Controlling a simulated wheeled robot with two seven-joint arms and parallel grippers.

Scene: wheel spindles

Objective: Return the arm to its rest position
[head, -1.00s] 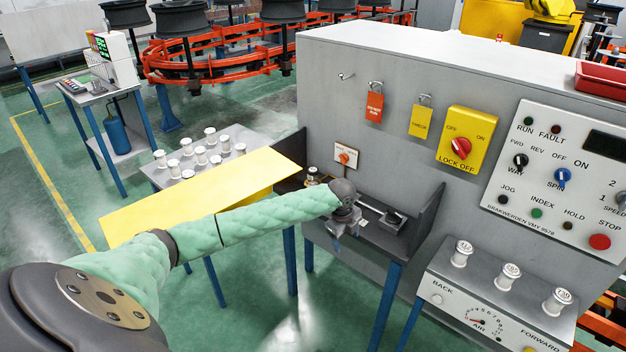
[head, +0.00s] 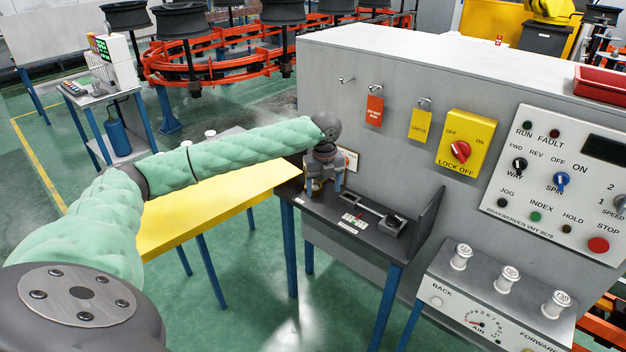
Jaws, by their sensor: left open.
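My left arm, in a green sleeve, reaches in from the left in the head view. My left gripper (head: 325,186) points down at the left end of the dark shelf (head: 340,237) on the grey machine and is open. A small brass-coloured piece (head: 313,187) shows at its left finger; I cannot tell whether they touch. My right gripper is out of view.
A yellow-topped table (head: 205,213) stands left of the shelf; my arm hides most of the white spools behind it. The shelf carries a dark bar-shaped tool (head: 375,213). A control panel (head: 560,180) and a console (head: 500,290) with white knobs are right.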

